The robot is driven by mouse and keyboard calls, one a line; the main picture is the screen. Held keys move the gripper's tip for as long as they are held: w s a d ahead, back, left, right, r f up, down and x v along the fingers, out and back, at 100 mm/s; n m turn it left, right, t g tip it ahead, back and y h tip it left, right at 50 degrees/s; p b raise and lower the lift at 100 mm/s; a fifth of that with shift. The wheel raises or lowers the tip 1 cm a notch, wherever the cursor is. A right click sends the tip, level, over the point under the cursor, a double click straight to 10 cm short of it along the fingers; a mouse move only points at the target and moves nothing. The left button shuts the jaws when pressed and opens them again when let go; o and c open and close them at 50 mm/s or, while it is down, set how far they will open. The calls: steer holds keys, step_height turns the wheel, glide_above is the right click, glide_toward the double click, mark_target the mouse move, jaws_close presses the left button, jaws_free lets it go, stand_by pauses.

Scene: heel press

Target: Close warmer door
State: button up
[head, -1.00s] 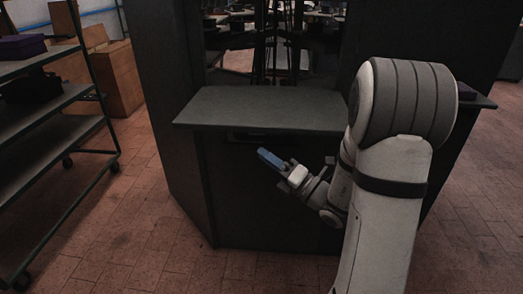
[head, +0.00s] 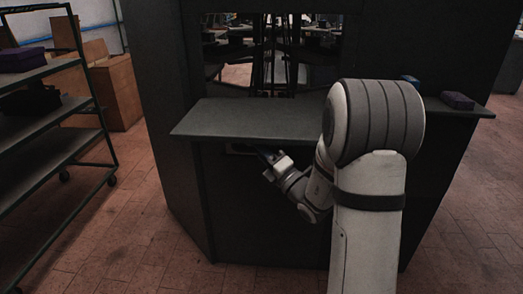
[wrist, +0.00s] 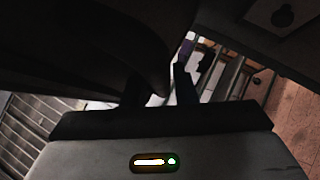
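I cannot make out a warmer door for certain. A pale-edged slot or opening (head: 240,149) shows in shade just under the counter ledge (head: 250,118) in the head view. My gripper (head: 266,157) is under the front of that ledge, beside the right end of the slot, pointing up and left. Its tips are in dark shadow, and contact cannot be told. In the wrist view, dark finger shapes (wrist: 160,90) stand beyond the gripper body, with a large dark surface close on the upper left. Whether the fingers hold something is too dark to tell.
The dark kiosk front (head: 265,215) stands below the ledge. A wheeled rack (head: 50,72) stands at the left, with brick floor (head: 140,200) clear between.

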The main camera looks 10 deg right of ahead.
jaws_close()
